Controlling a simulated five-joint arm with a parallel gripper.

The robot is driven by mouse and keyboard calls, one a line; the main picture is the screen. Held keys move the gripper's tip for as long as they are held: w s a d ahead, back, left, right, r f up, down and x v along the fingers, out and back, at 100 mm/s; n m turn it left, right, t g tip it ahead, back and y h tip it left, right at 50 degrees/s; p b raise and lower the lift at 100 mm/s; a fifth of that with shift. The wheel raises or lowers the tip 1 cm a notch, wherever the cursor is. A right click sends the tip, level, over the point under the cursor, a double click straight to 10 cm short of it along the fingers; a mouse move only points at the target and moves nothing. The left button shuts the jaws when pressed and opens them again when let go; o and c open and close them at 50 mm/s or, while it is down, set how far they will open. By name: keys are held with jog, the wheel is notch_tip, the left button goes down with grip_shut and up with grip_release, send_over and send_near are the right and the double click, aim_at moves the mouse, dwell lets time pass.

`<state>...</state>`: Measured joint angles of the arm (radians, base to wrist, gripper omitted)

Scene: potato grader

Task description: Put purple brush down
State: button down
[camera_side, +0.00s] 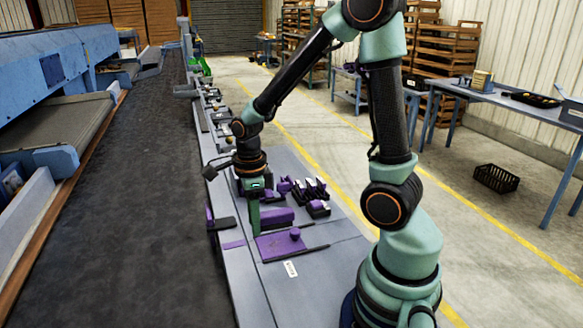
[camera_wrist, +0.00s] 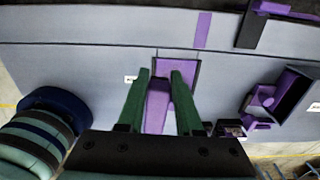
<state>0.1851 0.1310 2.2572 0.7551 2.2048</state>
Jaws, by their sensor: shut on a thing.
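My gripper (camera_side: 254,228) points straight down over the grey bench in the side view. In the wrist view its two green fingers (camera_wrist: 159,80) are closed in on a narrow purple piece, which I take as the purple brush (camera_wrist: 157,105). The brush lies between the fingers and runs back toward the palm, which hides its rear end. A flat purple panel with a dark edge (camera_side: 277,248) lies on the bench close below the gripper; it also shows ahead of the fingers in the wrist view (camera_wrist: 178,66). I cannot tell whether the brush touches it.
A purple block (camera_side: 277,216) shows right beside the fingers, with several purple and black items (camera_side: 308,193) behind. A purple and black holder (camera_wrist: 285,98) stands right in the wrist view. A purple strip (camera_side: 234,244) and white label (camera_side: 290,268) lie on the bench. The near bench is clear.

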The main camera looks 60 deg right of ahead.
dwell(0.4)
jog(key=w+d+r+n, duration=0.3)
jog(key=d+n, duration=0.1)
jog(key=d, duration=0.4)
jog(key=w+d+r+n, duration=0.2)
jog(key=w+d+n, duration=0.2)
jog(key=d, duration=0.5)
jog(key=s+d+r+n, duration=0.3)
jog(key=d+n, duration=0.2)
jog(key=d, duration=0.5)
jog(key=s+d+r+n, duration=0.2)
jog(key=s+d+n, duration=0.3)
jog(key=d, duration=0.6)
jog(key=shift+n, duration=0.4)
jog(key=f, duration=0.6)
jog(key=w+f, duration=0.1)
jog(key=f, duration=1.2)
jog(key=shift+w+a+f, duration=0.15)
jog(key=shift+w+f, duration=0.05)
jog(key=c, duration=0.6)
grip_release()
jog(key=shift+f, duration=0.1)
